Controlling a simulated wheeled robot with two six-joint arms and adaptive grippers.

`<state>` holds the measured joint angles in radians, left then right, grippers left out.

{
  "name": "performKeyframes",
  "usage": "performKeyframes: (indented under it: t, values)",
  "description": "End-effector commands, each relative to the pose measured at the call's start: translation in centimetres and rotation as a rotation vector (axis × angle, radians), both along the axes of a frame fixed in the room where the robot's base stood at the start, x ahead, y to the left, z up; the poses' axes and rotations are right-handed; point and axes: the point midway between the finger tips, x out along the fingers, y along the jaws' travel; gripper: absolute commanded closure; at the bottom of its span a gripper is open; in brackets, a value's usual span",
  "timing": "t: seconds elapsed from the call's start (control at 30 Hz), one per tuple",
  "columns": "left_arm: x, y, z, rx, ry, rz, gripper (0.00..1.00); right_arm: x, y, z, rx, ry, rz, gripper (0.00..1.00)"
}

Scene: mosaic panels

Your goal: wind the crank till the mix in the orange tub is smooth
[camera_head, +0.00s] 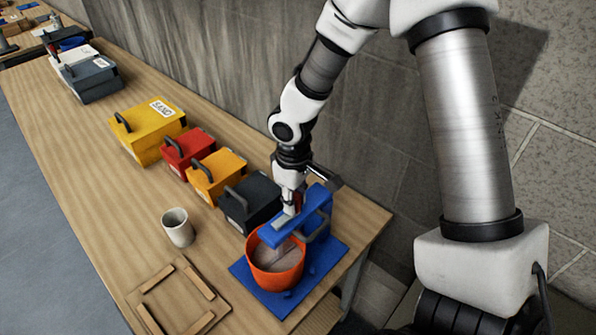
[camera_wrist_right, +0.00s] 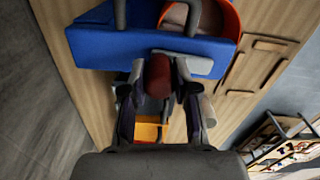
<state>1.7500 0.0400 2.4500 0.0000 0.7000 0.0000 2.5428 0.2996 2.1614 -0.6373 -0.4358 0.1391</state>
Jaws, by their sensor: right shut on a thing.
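The orange tub (camera_head: 262,281) stands on a blue base plate (camera_head: 325,262) near the table's right end, with a greyish-pink mix (camera_head: 277,257) in it. A blue mixer arm (camera_head: 318,205) reaches over the tub. My right gripper (camera_head: 291,200) is above this arm, shut on the dark red crank knob (camera_wrist_right: 158,77). In the right wrist view the knob sits between the two fingers, beside a light grey crank bar (camera_wrist_right: 205,65) on the blue arm. Part of the tub (camera_wrist_right: 231,22) shows behind the blue arm there. How smooth the mix is cannot be told.
A dark grey box (camera_head: 252,203), an orange box (camera_head: 217,174), a red box (camera_head: 187,150) and a yellow box (camera_head: 150,132) stand in a row along the wall side. A pale cup (camera_head: 178,230) and a wooden frame (camera_head: 160,279) are left of the tub.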

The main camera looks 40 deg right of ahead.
Motion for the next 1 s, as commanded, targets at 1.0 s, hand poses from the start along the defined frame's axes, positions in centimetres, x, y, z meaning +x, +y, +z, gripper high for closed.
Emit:
performKeyframes:
  t: [1.0]
  values:
    - [0.0,0.0,0.9,0.0,0.0,0.0,0.07,4.3,2.6,0.1,-0.002,-0.003,0.963,1.0]
